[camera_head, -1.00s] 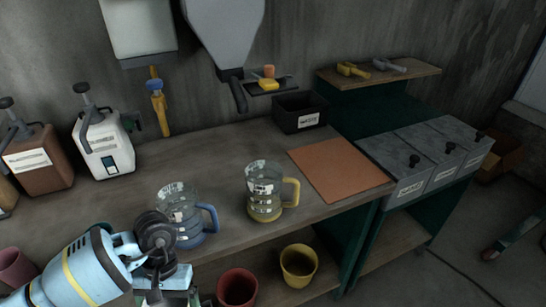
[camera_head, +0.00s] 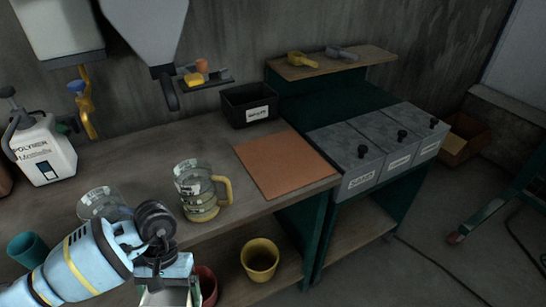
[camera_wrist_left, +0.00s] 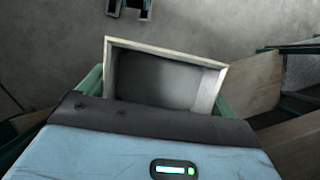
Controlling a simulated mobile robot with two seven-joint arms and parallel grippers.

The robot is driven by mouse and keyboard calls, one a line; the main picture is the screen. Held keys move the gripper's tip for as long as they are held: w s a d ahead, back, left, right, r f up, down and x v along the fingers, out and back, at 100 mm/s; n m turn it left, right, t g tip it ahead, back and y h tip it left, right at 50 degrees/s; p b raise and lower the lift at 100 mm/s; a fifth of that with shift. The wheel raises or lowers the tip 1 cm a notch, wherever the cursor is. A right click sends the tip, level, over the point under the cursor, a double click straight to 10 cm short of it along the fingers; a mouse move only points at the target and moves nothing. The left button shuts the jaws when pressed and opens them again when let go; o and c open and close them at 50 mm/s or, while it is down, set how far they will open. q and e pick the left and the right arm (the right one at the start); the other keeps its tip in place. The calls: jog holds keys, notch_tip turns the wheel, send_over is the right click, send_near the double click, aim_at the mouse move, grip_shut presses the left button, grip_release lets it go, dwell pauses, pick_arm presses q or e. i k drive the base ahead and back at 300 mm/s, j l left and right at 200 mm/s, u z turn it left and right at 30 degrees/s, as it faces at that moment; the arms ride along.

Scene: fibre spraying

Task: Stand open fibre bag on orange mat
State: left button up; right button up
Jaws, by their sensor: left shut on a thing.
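The orange mat (camera_head: 285,163) lies flat and bare on the workbench, near its right end. My left gripper (camera_head: 165,284) is low at the front of the bench, left of and nearer than the mat. It is shut on the open fibre bag (camera_head: 168,297), of which only a pale part shows at the bottom edge. In the left wrist view the bag's open rectangular mouth (camera_wrist_left: 165,77), with a pale rim and dark inside, shows between the green fingers. The gripper's fingertips are hidden there. My right gripper is not in view.
A clear jug with a yellow handle (camera_head: 201,190) stands on the bench left of the mat. A second jug (camera_head: 102,203) is partly behind my arm. A black bin (camera_head: 249,104) stands behind the mat; grey lidded boxes (camera_head: 375,150) are to its right.

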aim_at(282, 159)
jog(key=l+z, duration=0.1)
jog(key=l, duration=0.7)
jog(key=i+l+z, duration=0.1)
jog(key=l, duration=0.7)
